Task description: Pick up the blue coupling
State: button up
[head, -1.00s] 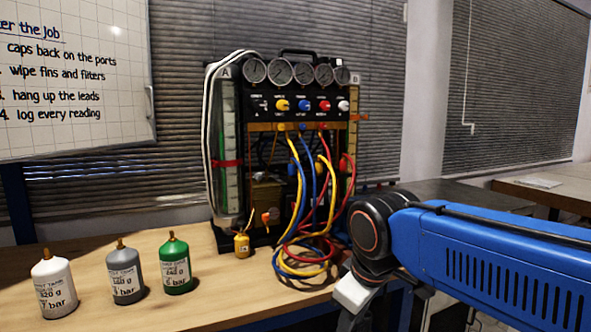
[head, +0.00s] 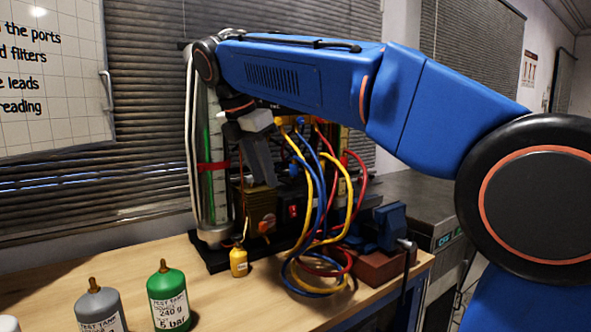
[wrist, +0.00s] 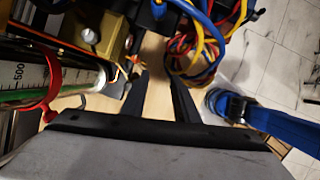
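I cannot pick out the blue coupling for certain. A blue hose (head: 322,180) hangs from the front of the gauge rig among yellow and red hoses, with a small blue piece (head: 300,121) at its top, beside my gripper. In the wrist view the blue hose (wrist: 192,10) shows at the top, ahead and right of the fingers. My gripper (head: 266,185) points down in front of the rig, left of the hoses. In the wrist view its fingers (wrist: 161,85) are apart, with only bench between them. My arm hides the gauges and most of the knob panel.
A glass tube (head: 212,150) with a red strap stands close left of my gripper. Grey (head: 100,306) and green (head: 170,297) test tanks stand front left. A blue vise (head: 385,225) sits right of the hoses.

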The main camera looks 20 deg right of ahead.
aim_at(294, 164)
jog(key=w+d, duration=0.2)
jog(key=d, duration=0.1)
jog(key=w+d, duration=0.2)
jog(key=d, duration=0.1)
jog(key=w+d, duration=0.3)
jog(key=shift+w+r, duration=0.1)
jog(key=shift+r, duration=0.2)
jog(key=shift+w+d+f, duration=0.15)
jog(key=shift+d+f, duration=0.05)
jog(key=shift+d, duration=0.1)
jog(key=shift+f+n, duration=0.3)
jog(key=shift+f, duration=0.05)
grip_shut()
